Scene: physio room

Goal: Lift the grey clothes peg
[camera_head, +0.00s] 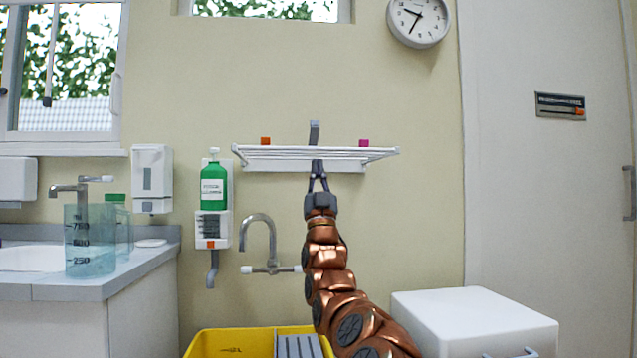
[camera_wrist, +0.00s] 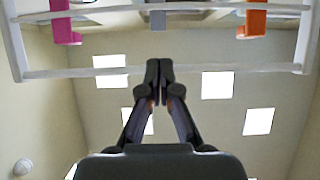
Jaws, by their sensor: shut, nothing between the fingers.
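The grey clothes peg (camera_head: 314,132) sits on the white wall rack (camera_head: 352,153), upright, its upper part standing above the bars. In the wrist view the grey peg (camera_wrist: 157,19) shows at the top centre, beyond my fingertips. My gripper (camera_head: 318,168) points up, just below the rack and beneath the peg. In the wrist view my gripper (camera_wrist: 159,76) has its fingertips together with nothing held.
An orange peg (camera_head: 265,141) and a magenta peg (camera_head: 364,143) sit on the rack to either side. A green bottle (camera_head: 213,185), a curved tap (camera_head: 258,226) and a yellow crate (camera_head: 232,343) are below left. A white cabinet (camera_head: 470,315) stands lower right.

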